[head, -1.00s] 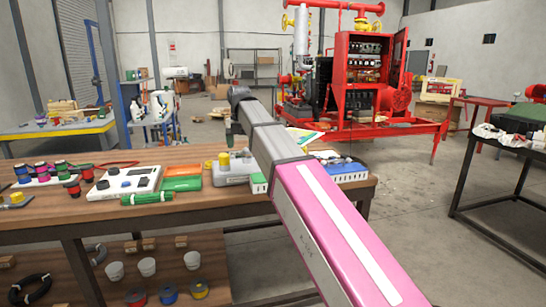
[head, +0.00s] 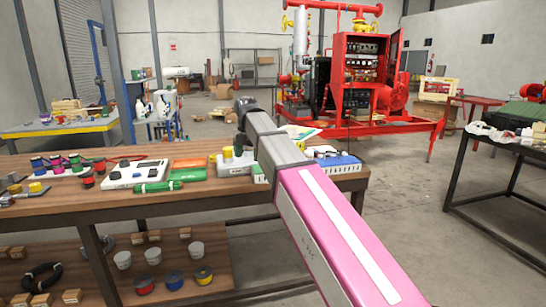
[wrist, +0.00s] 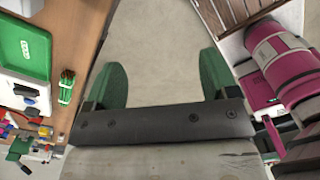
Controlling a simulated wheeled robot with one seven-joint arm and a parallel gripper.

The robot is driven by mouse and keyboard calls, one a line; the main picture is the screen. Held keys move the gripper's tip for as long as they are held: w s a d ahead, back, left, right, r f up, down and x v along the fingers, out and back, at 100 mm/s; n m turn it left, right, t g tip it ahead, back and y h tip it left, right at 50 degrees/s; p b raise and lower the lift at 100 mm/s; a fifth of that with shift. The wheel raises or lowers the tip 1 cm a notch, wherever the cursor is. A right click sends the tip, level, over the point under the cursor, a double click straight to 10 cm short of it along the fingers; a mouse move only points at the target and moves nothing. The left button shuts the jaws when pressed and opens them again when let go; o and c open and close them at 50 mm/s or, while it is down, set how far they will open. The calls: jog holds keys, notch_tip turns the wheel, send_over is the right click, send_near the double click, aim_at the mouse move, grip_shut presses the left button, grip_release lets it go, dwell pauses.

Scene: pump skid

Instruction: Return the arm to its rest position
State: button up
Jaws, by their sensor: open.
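My pink and grey arm (head: 325,225) stretches across the head view from the lower right, its grey end passing in front of the wooden bench. My gripper is hidden behind the arm's far end in the head view. In the wrist view my gripper (wrist: 160,82) shows two green fingers set wide apart, with only bare floor between them. It is open and holds nothing. The wrist view also shows a pink part of my arm (wrist: 280,65) at the right.
The wooden bench (head: 225,189) bears a white device (head: 135,174), green and orange boxes and several knobs. Its lower shelf holds cups and tape rolls. A red pump skid (head: 375,130) stands behind. A dark table (head: 508,145) stands at the right. Floor between them is clear.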

jog(key=s+d+f+m, duration=0.2)
jog(key=d+f+m, duration=0.55)
jog(key=f, duration=0.35)
jog(key=s+d+f+m, duration=0.2)
jog(key=d+f+m, duration=0.55)
jog(key=f, duration=0.45)
jog(key=s+d+f+m, duration=1.2)
jog(key=f+m, duration=0.3)
jog(key=f, duration=0.2)
jog(key=shift+s+d, duration=0.35)
jog(key=shift+d, duration=0.35)
